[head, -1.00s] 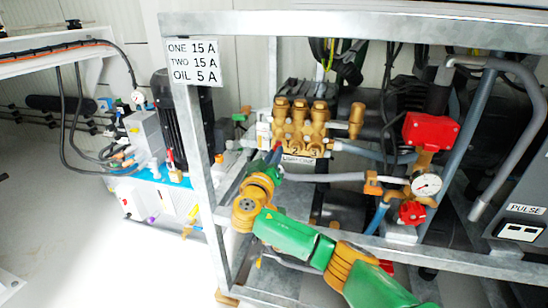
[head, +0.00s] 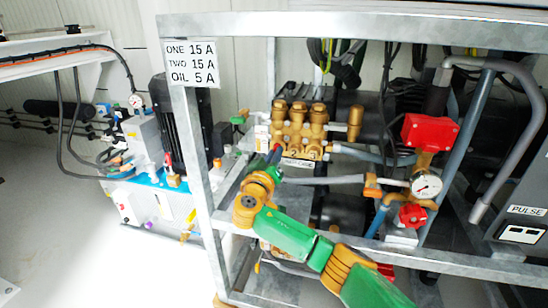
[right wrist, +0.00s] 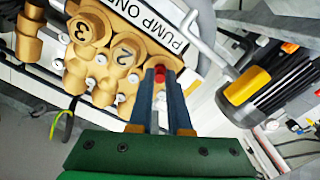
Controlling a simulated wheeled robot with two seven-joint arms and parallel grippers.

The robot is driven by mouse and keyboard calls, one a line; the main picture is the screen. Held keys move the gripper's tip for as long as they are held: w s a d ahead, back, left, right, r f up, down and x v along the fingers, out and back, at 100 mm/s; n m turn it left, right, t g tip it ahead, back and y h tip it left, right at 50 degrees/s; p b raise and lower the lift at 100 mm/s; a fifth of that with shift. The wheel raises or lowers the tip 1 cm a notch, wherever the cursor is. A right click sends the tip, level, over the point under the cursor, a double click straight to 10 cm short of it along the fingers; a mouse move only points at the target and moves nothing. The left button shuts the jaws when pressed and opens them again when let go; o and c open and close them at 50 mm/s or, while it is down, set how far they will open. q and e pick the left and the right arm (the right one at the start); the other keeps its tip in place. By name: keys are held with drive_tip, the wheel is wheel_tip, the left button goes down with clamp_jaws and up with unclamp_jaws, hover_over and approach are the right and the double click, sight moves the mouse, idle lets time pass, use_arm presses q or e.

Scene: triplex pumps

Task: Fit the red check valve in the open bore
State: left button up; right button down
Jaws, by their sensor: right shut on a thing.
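The brass pump head (head: 297,125) stands inside the grey frame. It also fills the top of the right wrist view (right wrist: 115,62), with caps marked 3 and 2. My right gripper (right wrist: 160,92) is shut on the red check valve (right wrist: 160,73). The valve's red end shows between the two dark fingertips, against the pump head beside cap 2. In the head view my right gripper (head: 275,155) is at the lower left of the pump head. The open bore is hidden behind the valve and fingers. I cannot tell whether the valve is inside it. My left gripper is out of view.
A galvanised frame (head: 187,140) surrounds the pump, with a post left of my arm and a lower rail. A red valve box (head: 430,132) and a gauge (head: 427,185) stand to the right. Hoses run behind the gripper. A motor (right wrist: 250,90) is on the right in the wrist view.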

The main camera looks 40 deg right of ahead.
drive_tip(key=shift+w+d, duration=0.2)
drive_tip(key=shift+d, duration=0.05)
idle(0.6)
drive_tip(key=c, duration=0.8)
unclamp_jaws()
